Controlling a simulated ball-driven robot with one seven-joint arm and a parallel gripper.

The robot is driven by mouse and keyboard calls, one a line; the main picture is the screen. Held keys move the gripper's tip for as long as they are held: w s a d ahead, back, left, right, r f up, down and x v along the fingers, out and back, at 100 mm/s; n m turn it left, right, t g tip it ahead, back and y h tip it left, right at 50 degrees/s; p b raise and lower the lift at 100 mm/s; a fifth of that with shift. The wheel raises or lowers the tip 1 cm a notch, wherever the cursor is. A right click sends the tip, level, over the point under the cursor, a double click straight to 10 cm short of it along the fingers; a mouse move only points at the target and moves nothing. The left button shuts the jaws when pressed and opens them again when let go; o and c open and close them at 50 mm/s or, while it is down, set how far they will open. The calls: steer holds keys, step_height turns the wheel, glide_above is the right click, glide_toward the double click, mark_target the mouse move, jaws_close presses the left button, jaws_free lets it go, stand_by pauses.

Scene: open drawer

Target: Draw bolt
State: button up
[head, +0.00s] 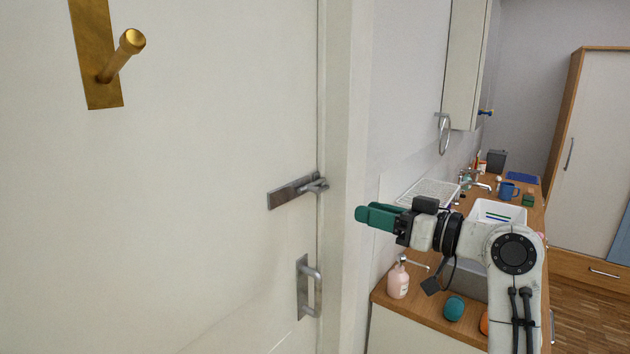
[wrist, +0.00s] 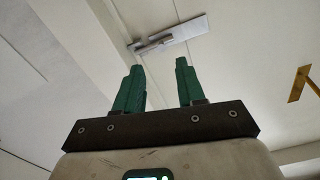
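The grey metal bolt (head: 292,191) is on the white door (head: 200,240) in the head view, close to the door's right edge. Its knob end lies near the door frame (head: 342,200). In the wrist view the bolt (wrist: 180,35) shows beyond the fingertips, at the top. My gripper (head: 362,213) has green fingers and is right of the bolt, apart from it, pointing left. In the wrist view the two fingers (wrist: 159,64) stand apart with nothing between them. Whether the bolt is fully shot is too small to tell.
A metal pull handle (head: 309,287) is on the door below the bolt. A brass peg (head: 128,45) on a plate juts out at upper left. To the right, a wooden counter (head: 415,315) carries a pink soap bottle (head: 398,281), a sink and a dish rack.

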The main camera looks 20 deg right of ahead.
steer(key=r+p+x, duration=0.1)
steer(key=p+x, duration=0.2)
steer(key=x, duration=0.8)
steer(key=shift+w+r, duration=0.15)
steer(key=shift+w, duration=0.05)
jaws_close()
steer(key=shift+d, duration=0.1)
